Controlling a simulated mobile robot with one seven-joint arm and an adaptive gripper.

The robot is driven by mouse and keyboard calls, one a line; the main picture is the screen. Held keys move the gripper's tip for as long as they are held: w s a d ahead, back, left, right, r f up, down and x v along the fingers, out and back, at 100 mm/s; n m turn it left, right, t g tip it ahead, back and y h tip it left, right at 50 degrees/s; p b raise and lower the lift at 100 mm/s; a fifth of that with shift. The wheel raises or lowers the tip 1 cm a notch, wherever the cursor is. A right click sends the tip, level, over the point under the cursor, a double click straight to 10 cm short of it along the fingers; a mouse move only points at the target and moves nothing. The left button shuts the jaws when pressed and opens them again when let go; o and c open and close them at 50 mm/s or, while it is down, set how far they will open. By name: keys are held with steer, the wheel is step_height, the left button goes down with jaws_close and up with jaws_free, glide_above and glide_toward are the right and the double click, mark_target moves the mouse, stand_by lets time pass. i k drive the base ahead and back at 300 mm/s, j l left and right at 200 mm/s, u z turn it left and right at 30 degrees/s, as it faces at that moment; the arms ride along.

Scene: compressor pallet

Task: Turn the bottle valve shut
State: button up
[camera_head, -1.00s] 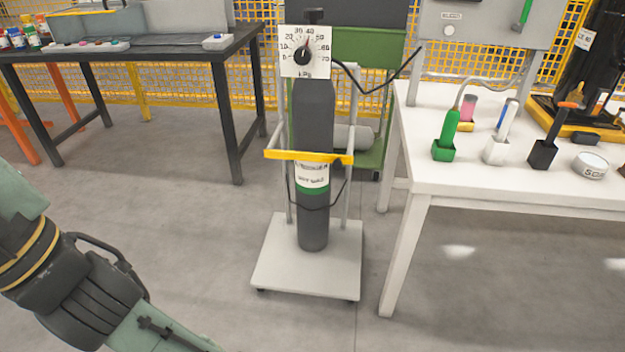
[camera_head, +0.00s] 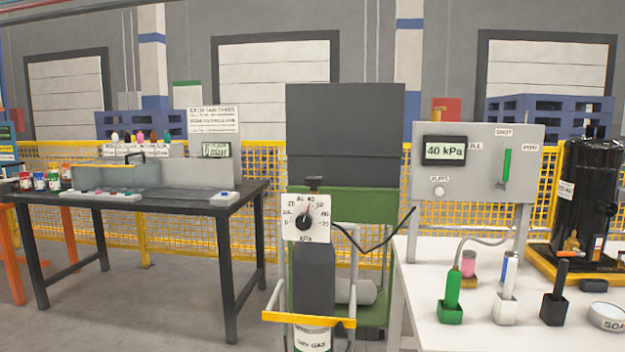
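The dark grey gas bottle (camera_head: 314,275) stands upright on its trolley behind a yellow bar (camera_head: 308,319). A label with a green band shows low on it, cut by the frame's lower edge. A black hose runs from the gauge to the right. My gripper is not in view.
A panel (camera_head: 478,190) reading 40 kPa stands behind the white table (camera_head: 460,338) at right, which holds a green tool (camera_head: 452,290) and several other items. A dark workbench (camera_head: 130,197) stands at left. A green cabinet (camera_head: 345,204) is behind the bottle. Floor is clear between bench and trolley.

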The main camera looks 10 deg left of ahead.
mark_target(314, 182)
steer(key=i+j, duration=0.2)
steer(key=j, duration=0.15)
steer(key=i+j, duration=0.15)
steer(key=j, duration=0.2)
steer(key=i+j, duration=0.2)
steer(key=j, duration=0.2)
steer(key=i+j, duration=0.15)
steer(key=j, duration=0.2)
steer(key=i+j, duration=0.2)
steer(key=i, duration=0.2)
steer(key=i+j, duration=0.2)
steer(key=i, duration=0.2)
steer(key=z, duration=0.05)
